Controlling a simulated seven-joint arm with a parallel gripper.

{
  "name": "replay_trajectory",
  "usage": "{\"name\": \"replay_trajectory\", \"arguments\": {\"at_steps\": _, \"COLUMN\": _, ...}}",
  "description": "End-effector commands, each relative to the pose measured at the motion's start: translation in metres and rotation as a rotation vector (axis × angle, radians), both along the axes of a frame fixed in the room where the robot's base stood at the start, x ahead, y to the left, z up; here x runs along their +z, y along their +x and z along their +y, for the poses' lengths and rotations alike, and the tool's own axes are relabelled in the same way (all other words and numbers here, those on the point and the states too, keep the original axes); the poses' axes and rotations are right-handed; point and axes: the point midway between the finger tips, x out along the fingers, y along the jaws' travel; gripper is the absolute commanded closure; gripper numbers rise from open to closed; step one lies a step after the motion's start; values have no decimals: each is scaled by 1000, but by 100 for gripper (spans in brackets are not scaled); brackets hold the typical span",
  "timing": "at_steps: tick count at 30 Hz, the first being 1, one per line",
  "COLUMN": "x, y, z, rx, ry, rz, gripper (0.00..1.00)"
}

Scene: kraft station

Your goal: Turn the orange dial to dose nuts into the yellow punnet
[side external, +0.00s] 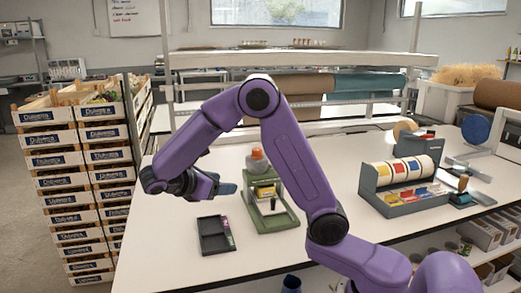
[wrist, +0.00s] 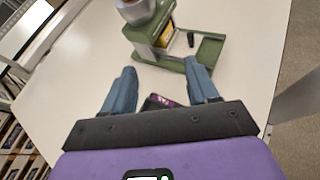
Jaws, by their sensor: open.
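A green dispenser (side external: 277,222) stands on the white table, with a rounded container on top. The orange part on its top, which looks like the dial (side external: 257,152), also shows cut off at the top edge of the wrist view (wrist: 127,3). Something yellow, apparently the punnet (side external: 265,192), sits inside the green frame; it is partly visible in the wrist view (wrist: 164,36). Its contents cannot be made out. My gripper (wrist: 158,66) is open and empty, its blue-grey fingers pointing toward the dispenser. In the side view my gripper (side external: 227,188) is just left of the dispenser, above the table.
A dark tray (side external: 212,245) with a purple item lies in front of the dispenser, below my gripper. A grey rack with coloured rolls (side external: 403,180) stands to the right. Stacked crates (side external: 105,160) stand beyond the table's left edge. Table between dispenser and rack is mostly clear.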

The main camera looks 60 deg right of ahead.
Motion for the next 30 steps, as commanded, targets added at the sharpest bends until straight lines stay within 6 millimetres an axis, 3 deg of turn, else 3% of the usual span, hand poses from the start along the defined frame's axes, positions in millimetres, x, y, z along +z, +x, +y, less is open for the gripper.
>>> {"name": "replay_trajectory", "arguments": {"at_steps": 6, "x": 14, "y": 31, "z": -22, "rx": -66, "ry": -218, "rz": 125, "gripper": 41}}
{"name": "replay_trajectory", "arguments": {"at_steps": 13, "x": 23, "y": 46, "z": -36, "rx": -124, "ry": -361, "rz": 216, "gripper": 41}}
{"name": "replay_trajectory", "arguments": {"at_steps": 22, "x": 26, "y": 43, "z": -53, "rx": -142, "ry": -391, "rz": 237, "gripper": 41}}
{"name": "replay_trajectory", "arguments": {"at_steps": 30, "x": 26, "y": 27, "z": -98, "rx": -142, "ry": -390, "rz": 238, "gripper": 41}}
